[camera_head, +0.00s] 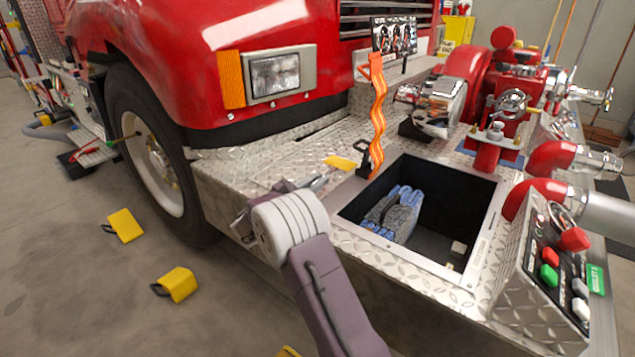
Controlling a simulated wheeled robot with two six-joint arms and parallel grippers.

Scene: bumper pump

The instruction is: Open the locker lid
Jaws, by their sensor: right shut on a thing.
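The locker (470,268) is an open rectangular well in the diamond-plate bumper, with a dark interior. A folded blue and grey bundle (393,213) lies inside it. I cannot make out the lid apart from the surrounding tread plate; no cover lies over the well. A small yellow tab (341,162) shows at the left of the well. My right gripper (320,182) is beside the well's left edge, its fingers pointing at the yellow tab and shut on what looks like it. The contact is small and partly hidden by my wrist. My left gripper is out of view.
An orange strap (377,115) stands at the well's back left corner. Red pump fittings (490,150) and a control panel (560,260) flank the right side. The truck's front wheel (150,150) is left. Yellow blocks (124,225) lie on the floor.

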